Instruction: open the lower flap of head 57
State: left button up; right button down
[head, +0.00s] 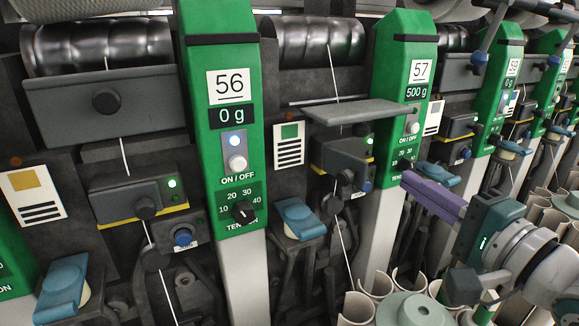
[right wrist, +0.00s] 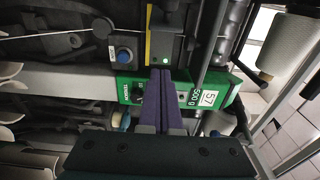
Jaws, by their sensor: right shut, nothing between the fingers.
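Head 57 shows by its green panel (head: 420,72), marked 57 and 500 g. Left of the panel is a dark grey box (head: 338,152) with a green light. A grey plate (head: 362,112) juts out nearly level above it. In the right wrist view the box (right wrist: 168,42) has a yellow edge, and the panel (right wrist: 225,98) is partly behind my fingers. My right gripper (head: 406,178) has purple fingers, shut and empty. Its tips are in front of the lower end of the panel, right of and below the box; contact cannot be told. My left gripper is out of view.
Head 56's green panel (head: 228,105) stands to the left, with its grey plate (head: 105,100) upright. A blue button (right wrist: 124,54) is near the box. Several pale tubes (head: 357,308) stand at the lower right. Thread runs down through each head.

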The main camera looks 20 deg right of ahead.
aim_at(356, 175)
jog(key=w+a+p, duration=0.1)
jog(key=w+a, duration=0.3)
jog(key=shift+w, duration=0.2)
dwell(0.4)
jog(key=shift+s+a+r+p, duration=0.1)
jog(key=shift+s+a+p, duration=0.2)
jog(key=shift+a+p, duration=0.4)
jog(key=shift+s+a, duration=0.1)
jog(key=shift+a, duration=0.25)
